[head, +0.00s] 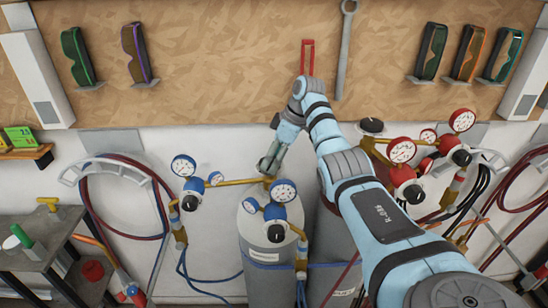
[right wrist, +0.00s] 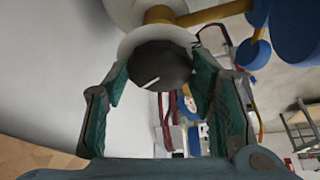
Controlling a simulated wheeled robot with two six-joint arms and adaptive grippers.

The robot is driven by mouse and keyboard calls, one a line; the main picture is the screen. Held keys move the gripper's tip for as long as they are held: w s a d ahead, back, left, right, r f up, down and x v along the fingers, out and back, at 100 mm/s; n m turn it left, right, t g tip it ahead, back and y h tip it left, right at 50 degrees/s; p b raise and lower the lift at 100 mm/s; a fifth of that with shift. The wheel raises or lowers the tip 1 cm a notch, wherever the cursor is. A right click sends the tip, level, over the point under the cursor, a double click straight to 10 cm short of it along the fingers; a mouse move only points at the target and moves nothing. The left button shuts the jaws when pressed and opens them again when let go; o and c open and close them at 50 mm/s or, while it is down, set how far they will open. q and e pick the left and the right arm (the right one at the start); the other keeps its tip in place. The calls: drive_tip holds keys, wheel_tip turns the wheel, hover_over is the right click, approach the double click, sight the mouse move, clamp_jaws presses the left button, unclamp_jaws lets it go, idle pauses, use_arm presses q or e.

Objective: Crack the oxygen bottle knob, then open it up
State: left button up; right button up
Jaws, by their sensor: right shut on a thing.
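The oxygen bottle (head: 258,268) is a pale grey cylinder with blue-rimmed gauges (head: 284,190) at its top. My right gripper (head: 268,166) reaches down from the right arm to the top of this bottle. In the right wrist view the dark round knob (right wrist: 160,66), with a short white mark, sits between the two green-padded fingers of my right gripper (right wrist: 158,75). The gripper is shut on the knob. A pale collar and a brass stem (right wrist: 158,14) show behind the knob. In the head view the fingers mostly hide the knob. My left gripper is out of view.
A second, darker bottle (head: 328,238) stands right beside it, partly behind my arm. Red-rimmed gauges (head: 402,150) are at right. Hoses hang on a bracket (head: 115,168) at left. A wrench (head: 345,50) and safety glasses (head: 78,56) hang on the board. A grey cart (head: 60,252) stands lower left.

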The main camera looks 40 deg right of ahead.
drive_tip(key=o, duration=0.9)
drive_tip(key=shift+o, duration=1.2)
drive_tip(key=shift+w+a, duration=0.1)
drive_tip(key=shift+w, duration=0.05)
drive_tip(key=v, duration=0.7)
drive_tip(key=shift+r, duration=0.2)
drive_tip(key=shift+f, duration=0.1)
